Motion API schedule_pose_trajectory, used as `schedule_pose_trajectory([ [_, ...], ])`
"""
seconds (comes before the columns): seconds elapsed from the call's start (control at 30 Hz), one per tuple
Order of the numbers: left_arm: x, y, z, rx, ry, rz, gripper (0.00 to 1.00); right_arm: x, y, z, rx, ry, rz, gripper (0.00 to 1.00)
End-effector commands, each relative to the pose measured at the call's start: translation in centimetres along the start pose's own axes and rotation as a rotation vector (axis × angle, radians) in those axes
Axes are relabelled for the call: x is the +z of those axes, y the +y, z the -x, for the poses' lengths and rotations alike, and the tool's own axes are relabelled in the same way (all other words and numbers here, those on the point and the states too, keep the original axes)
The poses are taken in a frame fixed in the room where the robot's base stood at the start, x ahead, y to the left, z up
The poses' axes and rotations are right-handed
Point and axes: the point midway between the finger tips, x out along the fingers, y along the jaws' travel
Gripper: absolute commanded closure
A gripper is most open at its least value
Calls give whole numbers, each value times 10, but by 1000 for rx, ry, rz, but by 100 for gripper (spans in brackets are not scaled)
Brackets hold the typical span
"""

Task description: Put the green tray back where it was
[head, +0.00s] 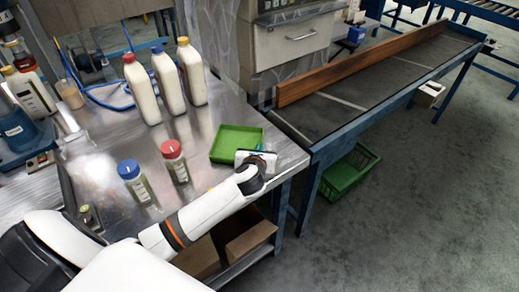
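The green tray (238,134) is a shallow, empty square tray at the right end of the metal table (200,128). It looks about level; I cannot tell whether it rests on the table or is slightly raised. My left gripper (254,153) is at the tray's near right corner, overlapping that corner in the picture. Its fingers are mostly hidden behind the white gripper body, so I cannot tell whether they are closed on the rim. My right gripper is not in view.
A red-capped jar (175,161) and a blue-capped jar (134,182) stand left of the tray. Three white bottles (167,82) stand behind. A conveyor (380,86) adjoins the table's right edge, with a green crate (348,170) below. Open boxes (245,236) sit under the table.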

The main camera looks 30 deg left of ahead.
Motion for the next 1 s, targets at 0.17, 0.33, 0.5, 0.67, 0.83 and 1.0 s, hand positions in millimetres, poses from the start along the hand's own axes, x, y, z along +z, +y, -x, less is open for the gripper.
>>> schedule_pose_trajectory([
  [0.17, 2, 0, -1, 0, 0, 0, 85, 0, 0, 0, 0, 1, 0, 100],
  [0.33, 2, 0, -1, 0, 0, 0, 75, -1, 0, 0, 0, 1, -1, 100],
  [0.5, 1, 0, 0, 0, 0, 0, 75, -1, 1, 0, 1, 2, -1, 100],
  [0.67, -1, 0, 10, 2, 0, -1, 75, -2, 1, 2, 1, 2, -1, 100],
  [0.83, 0, 0, 43, 3, 0, -2, 75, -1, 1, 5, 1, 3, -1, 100],
  [1.0, 0, 0, 80, 2, 0, -1, 75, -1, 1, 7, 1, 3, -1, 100],
])
